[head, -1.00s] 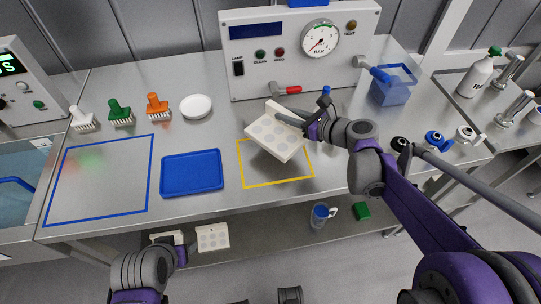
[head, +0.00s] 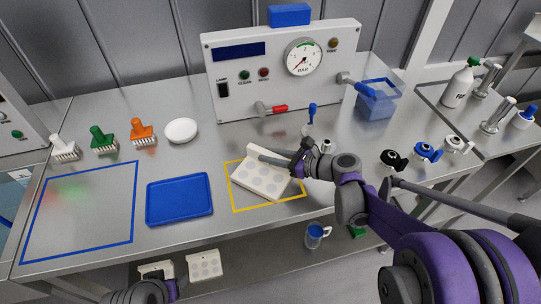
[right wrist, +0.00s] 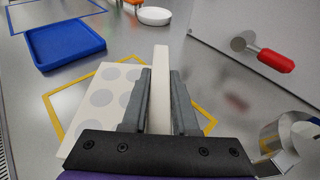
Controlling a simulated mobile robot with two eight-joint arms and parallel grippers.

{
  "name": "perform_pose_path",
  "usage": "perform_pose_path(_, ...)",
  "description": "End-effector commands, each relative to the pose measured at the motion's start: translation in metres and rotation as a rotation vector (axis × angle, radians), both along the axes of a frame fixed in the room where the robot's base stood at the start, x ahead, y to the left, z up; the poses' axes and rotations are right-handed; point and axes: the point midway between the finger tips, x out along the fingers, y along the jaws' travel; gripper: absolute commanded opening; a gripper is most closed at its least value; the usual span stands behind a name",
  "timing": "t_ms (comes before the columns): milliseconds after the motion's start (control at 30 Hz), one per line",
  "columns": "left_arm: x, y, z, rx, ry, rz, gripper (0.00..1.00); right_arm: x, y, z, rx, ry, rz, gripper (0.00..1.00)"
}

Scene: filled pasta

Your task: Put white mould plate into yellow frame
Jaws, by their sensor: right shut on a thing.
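The white mould plate (head: 262,183) has round grey recesses and a raised strip along one edge. My right gripper (head: 278,160) is shut on that strip; in the right wrist view the strip (right wrist: 160,85) stands between the two fingers (right wrist: 155,100). The plate is turned askew over the yellow frame (head: 269,203), a thin outline on the steel table. Yellow lines also show around the plate in the right wrist view (right wrist: 50,98). Whether the plate touches the table is unclear. My left gripper (head: 176,287) is low at the bottom edge, its fingers too unclear to read.
A blue tray (head: 180,200) lies left of the frame, with a blue outline (head: 132,205) beyond it. The gauge panel (head: 285,75) with a red-handled valve (head: 278,109) stands behind. A white dish (head: 181,130) and brushes (head: 102,140) sit back left. Another plate (head: 205,265) lies below.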

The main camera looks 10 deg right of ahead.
Motion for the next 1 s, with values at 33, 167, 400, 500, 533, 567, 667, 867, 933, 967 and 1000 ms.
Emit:
perform_pose_path(33,0.000,0.000,0.000,0.000,0.000,0.000,0.64,0.000,0.000,0.001,0.001,0.000,0.000,0.00)
perform_pose_path(167,0.000,0.000,0.000,0.000,0.000,0.000,0.64,0.000,0.000,0.001,0.001,0.000,0.000,0.00)
perform_pose_path(400,0.000,0.000,-0.002,0.000,0.001,0.000,0.64,0.000,0.000,-0.002,0.000,0.000,0.000,0.51)
perform_pose_path(500,0.000,0.000,-0.002,0.000,0.001,0.000,0.64,0.000,0.000,-0.002,0.000,0.000,0.000,0.57)
perform_pose_path(533,0.000,0.000,-0.002,0.000,0.001,0.000,0.64,0.000,0.000,-0.002,0.000,0.000,0.000,0.57)
perform_pose_path(567,0.000,0.000,-0.002,0.000,0.001,0.000,0.64,0.000,0.000,-0.002,0.000,0.000,0.000,0.57)
perform_pose_path(667,0.000,0.000,-0.002,0.000,0.001,0.000,0.64,0.000,0.000,-0.002,0.000,0.000,0.000,0.57)
perform_pose_path(867,0.000,0.000,0.001,0.000,0.000,0.000,0.64,-0.004,-0.006,0.003,0.000,0.000,-0.003,0.57)
perform_pose_path(933,0.000,0.000,0.001,0.000,0.000,0.000,0.64,-0.011,-0.014,0.006,-0.001,0.001,-0.004,0.57)
perform_pose_path(967,0.000,0.000,0.001,0.000,0.000,0.000,0.64,-0.015,-0.018,0.008,-0.001,0.000,-0.005,0.57)
perform_pose_path(1000,0.000,0.000,0.001,0.000,0.000,0.000,0.64,-0.020,-0.024,0.011,-0.001,0.000,-0.006,0.57)
